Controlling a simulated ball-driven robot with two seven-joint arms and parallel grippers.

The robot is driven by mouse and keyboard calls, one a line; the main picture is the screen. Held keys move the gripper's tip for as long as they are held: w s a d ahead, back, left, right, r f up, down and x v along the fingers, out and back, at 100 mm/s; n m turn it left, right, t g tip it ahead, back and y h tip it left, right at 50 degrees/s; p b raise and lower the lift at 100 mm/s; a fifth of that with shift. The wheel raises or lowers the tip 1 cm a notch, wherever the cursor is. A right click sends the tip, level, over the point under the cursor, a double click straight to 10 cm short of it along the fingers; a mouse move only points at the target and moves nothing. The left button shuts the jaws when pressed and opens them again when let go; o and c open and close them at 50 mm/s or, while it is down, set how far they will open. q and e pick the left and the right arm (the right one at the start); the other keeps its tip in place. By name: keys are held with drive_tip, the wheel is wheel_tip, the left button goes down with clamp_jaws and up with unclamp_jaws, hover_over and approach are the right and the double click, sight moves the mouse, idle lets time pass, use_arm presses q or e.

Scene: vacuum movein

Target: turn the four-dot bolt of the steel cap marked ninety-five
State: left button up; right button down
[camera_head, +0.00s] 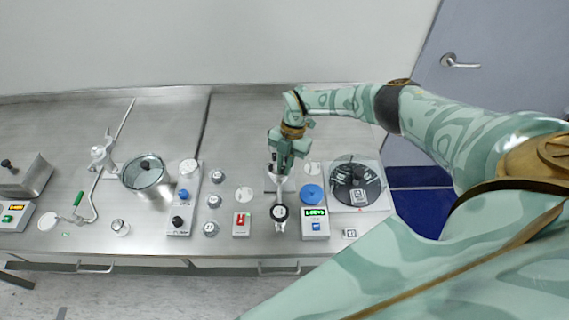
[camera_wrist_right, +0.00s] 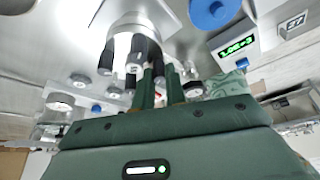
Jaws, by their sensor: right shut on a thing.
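My right gripper (camera_head: 284,167) is above a steel vessel (camera_head: 277,184) near the middle of the bench, pointing down. In the right wrist view the steel cap (camera_wrist_right: 128,22) is a pale round body with several dark bolts around its lower edge, including one dark bolt (camera_wrist_right: 106,58) left of the fingers. My green gripper fingers (camera_wrist_right: 160,88) also show there, closed on one bolt whose body is mostly hidden between them. I cannot read dots on the bolts or the mark ninety-five on the cap. My left gripper is in neither view.
Right of the cap stand a box with a green display (camera_head: 315,224), a blue disc (camera_head: 312,193) and a round black rack (camera_head: 356,184) on a pale plate. A red-switch box (camera_head: 242,224) and a steel pot (camera_head: 146,174) stand left. Clear bench lies behind.

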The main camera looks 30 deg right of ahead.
drive_tip(key=shift+w, duration=0.1)
drive_tip(key=c, duration=1.7)
unclamp_jaws()
drive_tip(key=shift+o, duration=1.3)
drive_tip(key=shift+d+r, duration=0.1)
